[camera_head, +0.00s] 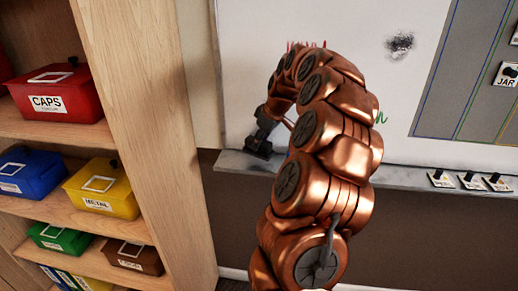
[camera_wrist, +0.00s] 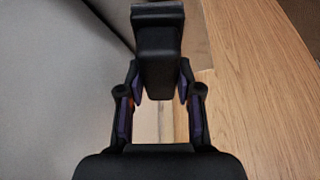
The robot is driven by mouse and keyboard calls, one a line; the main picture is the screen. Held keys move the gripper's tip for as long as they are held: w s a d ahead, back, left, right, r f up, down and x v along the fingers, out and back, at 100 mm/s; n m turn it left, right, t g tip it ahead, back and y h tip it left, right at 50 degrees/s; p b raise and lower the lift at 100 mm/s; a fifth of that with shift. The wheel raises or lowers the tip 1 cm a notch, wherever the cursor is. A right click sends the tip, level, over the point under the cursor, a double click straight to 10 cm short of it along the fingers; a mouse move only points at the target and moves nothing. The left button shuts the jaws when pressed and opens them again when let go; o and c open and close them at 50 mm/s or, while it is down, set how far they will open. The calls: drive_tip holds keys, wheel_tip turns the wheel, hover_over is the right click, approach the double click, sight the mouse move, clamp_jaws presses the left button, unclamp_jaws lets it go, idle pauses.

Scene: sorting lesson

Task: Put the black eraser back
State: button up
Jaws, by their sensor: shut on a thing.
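The black eraser (camera_wrist: 158,55) is between the two fingers of my gripper (camera_wrist: 160,85), which is shut on it. In the head view the eraser (camera_head: 258,147) is at the left end of the grey whiteboard ledge (camera_head: 228,160). I cannot tell whether it touches the ledge or is just above it. My gripper (camera_head: 265,126) is close in front of the whiteboard (camera_head: 243,50). My copper-coloured arm hides the middle of the ledge and part of the board.
A wooden shelf (camera_head: 150,130) stands close on the left, with labelled bins, such as the red CAPS bin (camera_head: 75,95) and yellow METAL bin (camera_head: 122,200). Three small labelled magnets or cards (camera_head: 468,180) sit on the ledge at right. A black smudge (camera_head: 400,44) marks the board.

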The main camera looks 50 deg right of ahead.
drive_tip(key=shift+w, duration=0.3)
drive_tip(key=shift+f+p, duration=0.75)
drive_tip(key=shift+f, duration=1.05)
drive_tip(key=o, duration=1)
drive_tip(key=shift+r, duration=0.1)
drive_tip(key=b+v, duration=0.2)
drive_tip(key=v, duration=0.9)
drive_tip(key=shift+b, duration=0.35)
drive_tip(key=shift+s+r, duration=0.25)
drive_tip(key=shift+r, duration=0.1)
